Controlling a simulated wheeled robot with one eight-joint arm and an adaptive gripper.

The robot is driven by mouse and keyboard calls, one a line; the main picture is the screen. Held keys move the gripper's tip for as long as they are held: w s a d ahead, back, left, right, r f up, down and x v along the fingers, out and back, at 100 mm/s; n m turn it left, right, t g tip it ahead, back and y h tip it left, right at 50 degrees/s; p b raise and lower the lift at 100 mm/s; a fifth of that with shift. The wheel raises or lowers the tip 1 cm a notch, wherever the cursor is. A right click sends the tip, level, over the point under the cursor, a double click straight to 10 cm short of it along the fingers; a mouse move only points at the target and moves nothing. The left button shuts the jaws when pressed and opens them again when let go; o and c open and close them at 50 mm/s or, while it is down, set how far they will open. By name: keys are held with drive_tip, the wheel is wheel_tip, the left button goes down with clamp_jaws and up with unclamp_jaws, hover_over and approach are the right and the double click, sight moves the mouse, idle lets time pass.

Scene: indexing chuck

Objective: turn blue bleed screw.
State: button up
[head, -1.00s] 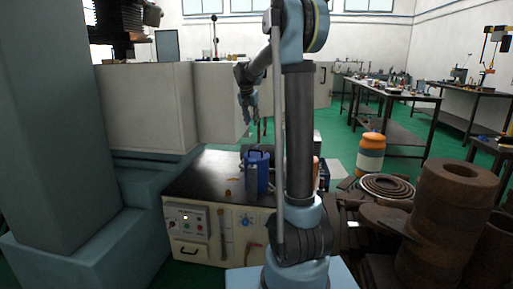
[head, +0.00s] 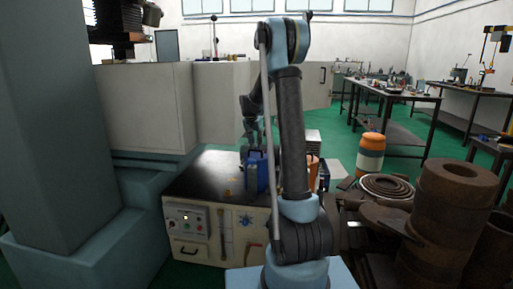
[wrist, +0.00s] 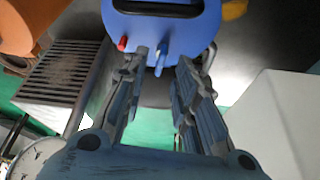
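A blue can-like body (head: 256,174) with a dark handle slot stands on the dark bench top in the head view. It fills the top of the wrist view (wrist: 200,38). Two small screws project from it there: a blue bleed screw (wrist: 161,55) and a red one (wrist: 122,44) to its left. My gripper (wrist: 163,62) is open, with one finger on each side of the blue screw. No clear contact shows, and depth is hard to judge. In the head view my gripper (head: 253,142) is just above the blue body, partly small and dark.
Rusty cylinders (head: 450,215) stand at the far right.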

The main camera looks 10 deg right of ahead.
drive_tip(key=shift+x, duration=1.35)
